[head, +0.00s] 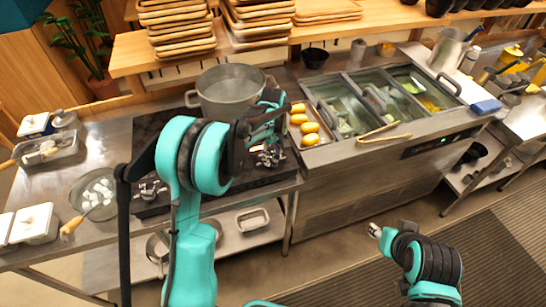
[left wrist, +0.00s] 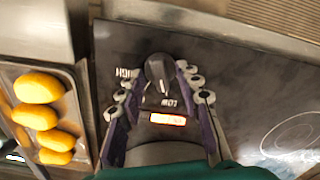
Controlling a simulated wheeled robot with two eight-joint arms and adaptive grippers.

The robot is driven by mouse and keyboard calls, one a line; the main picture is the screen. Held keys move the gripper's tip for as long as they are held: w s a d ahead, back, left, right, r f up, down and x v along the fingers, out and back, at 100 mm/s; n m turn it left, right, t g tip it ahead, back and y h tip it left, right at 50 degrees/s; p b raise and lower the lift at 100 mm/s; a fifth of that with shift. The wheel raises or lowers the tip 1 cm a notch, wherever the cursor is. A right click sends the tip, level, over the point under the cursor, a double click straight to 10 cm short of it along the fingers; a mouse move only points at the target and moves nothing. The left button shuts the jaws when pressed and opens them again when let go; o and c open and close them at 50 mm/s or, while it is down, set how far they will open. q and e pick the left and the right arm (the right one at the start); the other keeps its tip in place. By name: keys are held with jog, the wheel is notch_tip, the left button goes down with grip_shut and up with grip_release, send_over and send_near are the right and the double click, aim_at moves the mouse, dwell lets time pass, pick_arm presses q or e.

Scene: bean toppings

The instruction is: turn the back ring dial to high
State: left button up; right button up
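A black dial (left wrist: 158,72) with a white pointer mark shows in the left wrist view, on the dark cooktop (left wrist: 225,65). HIGH is printed to its left and LOW below it; the pointer faces down toward LOW. A red-orange lit display (left wrist: 168,119) is under it. My left gripper (left wrist: 157,92) is open, one finger on each side of the dial. I cannot tell whether either finger touches it. In the head view the left gripper (head: 267,155) is low over the cooktop's right side and hides the dial. My right gripper (head: 376,231) is over the floor, its fingers too small to judge.
A large grey pot (head: 230,92) stands at the cooktop's back. A tray of yellow oval food (head: 311,139) lies right beside the left gripper. Tongs (head: 383,134) lie on the counter by the food bins. A bowl of white pieces (head: 95,195) is left of the cooktop.

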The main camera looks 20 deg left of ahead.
pick_arm(q)
grip_shut()
jog(key=shift+m, duration=0.3)
jog(key=m, duration=0.3)
jog(key=shift+m, duration=0.3)
jog(key=m, duration=0.4)
jog(key=shift+m, duration=0.3)
jog(key=m, duration=0.9)
